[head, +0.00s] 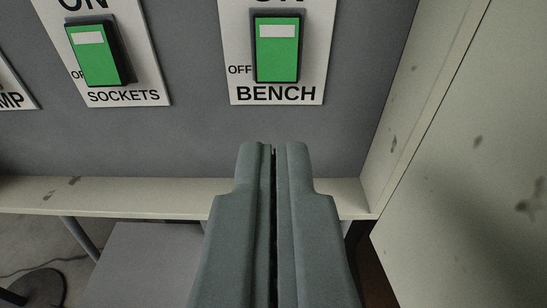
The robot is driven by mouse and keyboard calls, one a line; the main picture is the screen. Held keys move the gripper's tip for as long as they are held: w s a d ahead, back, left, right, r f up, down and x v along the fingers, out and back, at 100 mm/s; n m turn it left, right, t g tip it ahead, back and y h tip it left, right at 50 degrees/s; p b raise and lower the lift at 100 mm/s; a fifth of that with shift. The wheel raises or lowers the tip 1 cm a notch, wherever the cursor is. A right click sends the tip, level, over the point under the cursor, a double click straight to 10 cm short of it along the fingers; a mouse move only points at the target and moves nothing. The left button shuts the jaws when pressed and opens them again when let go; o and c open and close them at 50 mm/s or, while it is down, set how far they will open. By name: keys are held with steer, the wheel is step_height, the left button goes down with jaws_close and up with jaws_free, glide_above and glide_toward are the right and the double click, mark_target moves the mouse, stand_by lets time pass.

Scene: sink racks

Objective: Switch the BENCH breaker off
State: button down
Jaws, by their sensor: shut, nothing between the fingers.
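The BENCH breaker (277,48) is a green rocker in a dark frame, with a white strip near its top. It sits on a white plate (317,60) on the grey wall panel. The plate reads ON above, OFF at the lower left and BENCH below. My gripper (273,146) is shut and empty. Its fingertips show below the BENCH plate in the picture, apart from the breaker, nearly in line with it. Nothing hides the rocker.
A similar green SOCKETS breaker (94,53) is to the left. Part of another plate ending in MP (14,92) shows at the left edge. A pale ledge (140,194) runs below the panel. A pale wall (480,150) closes off the right side.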

mark_target(273, 69)
steer(key=w, duration=0.3)
steer(key=w+f, duration=0.1)
steer(key=w, duration=0.7)
steer(key=shift+f, duration=0.25)
